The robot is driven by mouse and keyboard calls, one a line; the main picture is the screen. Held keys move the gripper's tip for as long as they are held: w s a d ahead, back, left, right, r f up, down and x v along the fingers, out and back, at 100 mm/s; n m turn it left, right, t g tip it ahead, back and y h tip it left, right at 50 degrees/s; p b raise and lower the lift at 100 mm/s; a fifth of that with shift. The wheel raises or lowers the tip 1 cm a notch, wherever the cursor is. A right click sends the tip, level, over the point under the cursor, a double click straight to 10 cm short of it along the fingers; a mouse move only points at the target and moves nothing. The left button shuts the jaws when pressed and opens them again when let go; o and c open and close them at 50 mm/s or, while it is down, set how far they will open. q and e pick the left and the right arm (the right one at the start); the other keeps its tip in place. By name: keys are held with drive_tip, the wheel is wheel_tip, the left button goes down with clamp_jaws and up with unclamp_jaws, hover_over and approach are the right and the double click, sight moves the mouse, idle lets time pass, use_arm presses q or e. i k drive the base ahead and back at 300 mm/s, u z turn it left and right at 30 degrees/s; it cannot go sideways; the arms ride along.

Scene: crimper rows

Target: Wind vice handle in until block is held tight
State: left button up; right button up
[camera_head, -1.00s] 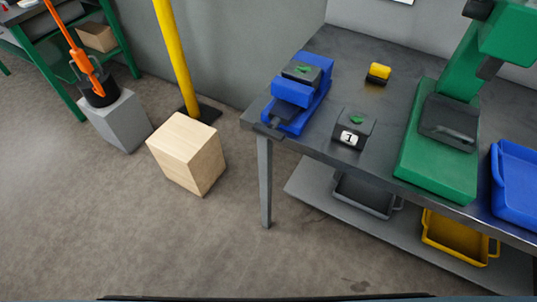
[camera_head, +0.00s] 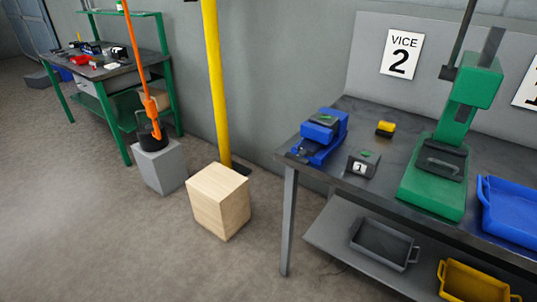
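The blue vice (camera_head: 321,135) is at the left end of the dark workbench (camera_head: 400,150). A dark block (camera_head: 322,119) with a green mark on top sits at the vice's jaws; I cannot tell how tightly it is held. The vice's handle is too small to make out clearly, at the front end near the bench edge. A second dark block (camera_head: 363,165) with a green mark and a label "1" stands on the bench to the right of the vice. Neither of my grippers is in view.
A green press (camera_head: 437,180), a yellow-topped block (camera_head: 385,129) and a blue tray (camera_head: 512,210) are on the bench. A wooden crate (camera_head: 219,201), yellow post (camera_head: 215,80) and grey pedestal (camera_head: 160,166) stand to its left. A "VICE 2" sign (camera_head: 401,54) hangs behind. Floor in front is clear.

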sight(300, 159)
drive_tip(key=u, duration=0.55)
drive_tip(key=i, duration=0.85)
drive_tip(key=z, duration=0.2)
